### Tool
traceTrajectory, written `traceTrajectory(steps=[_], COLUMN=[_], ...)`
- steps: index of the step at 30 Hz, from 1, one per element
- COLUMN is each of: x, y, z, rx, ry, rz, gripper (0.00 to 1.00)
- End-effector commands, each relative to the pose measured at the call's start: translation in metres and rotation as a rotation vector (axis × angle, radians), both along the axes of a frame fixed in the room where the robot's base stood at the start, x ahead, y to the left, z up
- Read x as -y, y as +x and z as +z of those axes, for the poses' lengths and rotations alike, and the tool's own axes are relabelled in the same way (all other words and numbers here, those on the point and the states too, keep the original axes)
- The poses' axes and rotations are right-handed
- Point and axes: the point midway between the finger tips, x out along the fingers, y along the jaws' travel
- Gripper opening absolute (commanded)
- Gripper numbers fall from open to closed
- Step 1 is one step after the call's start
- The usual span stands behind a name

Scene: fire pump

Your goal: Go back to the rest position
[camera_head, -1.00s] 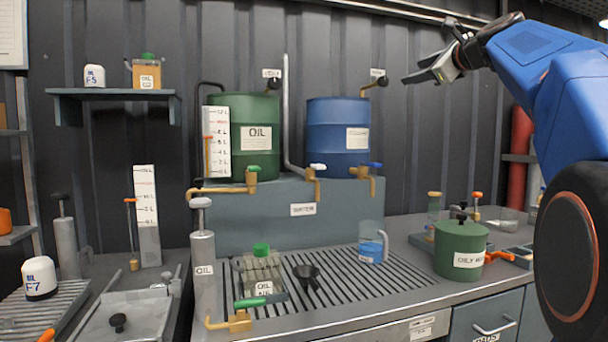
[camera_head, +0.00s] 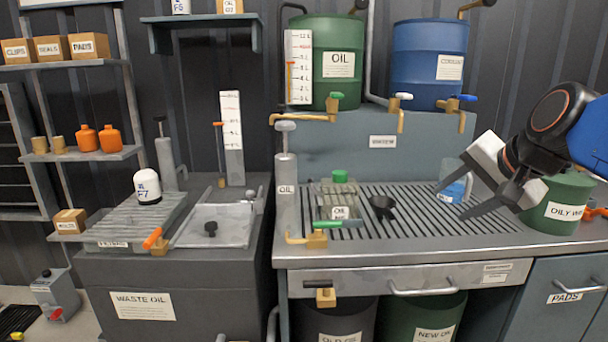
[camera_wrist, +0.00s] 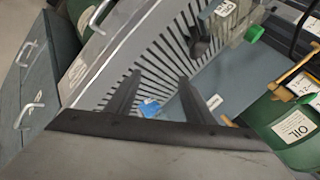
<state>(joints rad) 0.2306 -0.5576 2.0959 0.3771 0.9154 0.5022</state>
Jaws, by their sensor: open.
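My gripper (camera_head: 462,192) is open and empty in the head view, above the right part of the slotted drain counter (camera_head: 400,226). Its two dark fingers point left. A clear jug with blue liquid (camera_head: 455,188) stands on the counter behind the fingers and is partly hidden by them. In the wrist view the two fingers (camera_wrist: 154,92) are apart, with the blue liquid of the jug (camera_wrist: 149,108) showing between them. Nothing is held.
A green oily waste can (camera_head: 556,214) stands right of my gripper. A black funnel (camera_head: 382,206) and an oil bottle with a green cap (camera_head: 340,200) stand on the grate. Green (camera_head: 335,80) and blue drums (camera_head: 428,50) stand behind. Drawers front the counter.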

Motion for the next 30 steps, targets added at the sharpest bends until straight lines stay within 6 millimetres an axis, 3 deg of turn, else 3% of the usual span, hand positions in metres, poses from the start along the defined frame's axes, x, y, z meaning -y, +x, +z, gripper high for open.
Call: traceTrajectory(steps=[1, 6, 9, 13, 19, 30], x=[-0.008, -0.020, -0.022, -0.020, -0.016, -0.016], y=[-0.018, -0.078, -0.111, -0.144, -0.166, -0.167], z=[-0.026, -0.111, -0.156, -0.199, -0.228, -0.229], rx=[-0.030, -0.126, -0.177, -0.225, -0.257, -0.259], ry=[-0.062, -0.292, -0.412, -0.534, -0.614, -0.619], rz=[0.064, 0.301, 0.441, 0.585, 0.688, 0.692], gripper=[0.48, 0.48, 0.48, 0.48, 0.48, 0.48])
